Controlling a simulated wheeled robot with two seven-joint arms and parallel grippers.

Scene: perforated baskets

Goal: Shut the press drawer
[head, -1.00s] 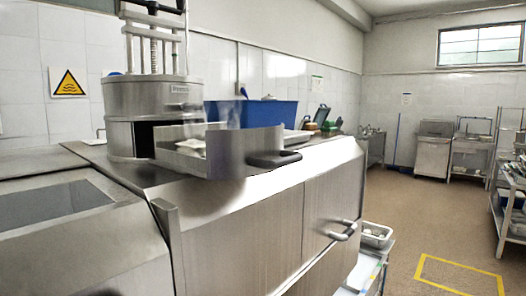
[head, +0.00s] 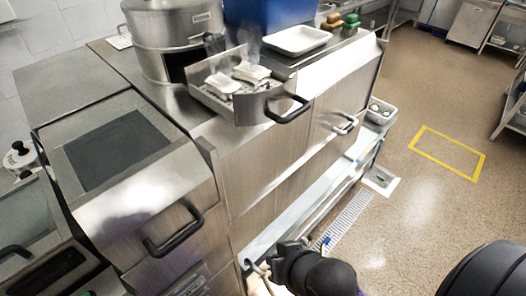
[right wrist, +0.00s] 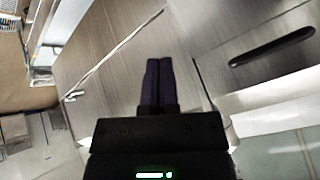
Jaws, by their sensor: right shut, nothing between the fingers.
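The press (head: 172,35) is a round steel drum on the counter at the upper left of the head view. Its steel drawer (head: 237,108) is pulled out toward me, with white folded items (head: 250,72) in it and faint steam above. The drawer's black handle (head: 288,109) sticks out over the counter's front edge. My right gripper shows in the right wrist view (right wrist: 158,62), with dark fingers shut together and empty in front of steel cabinet fronts. It is low and away from the drawer, touching nothing that I can see. My left gripper is in neither view.
A white tray (head: 297,40) and a blue bin (head: 262,14) stand behind the drawer. A steel unit with a black handle (head: 173,232) is at the left. Cabinet doors (head: 270,165) lie below the counter. Open floor (head: 410,215) is at the right.

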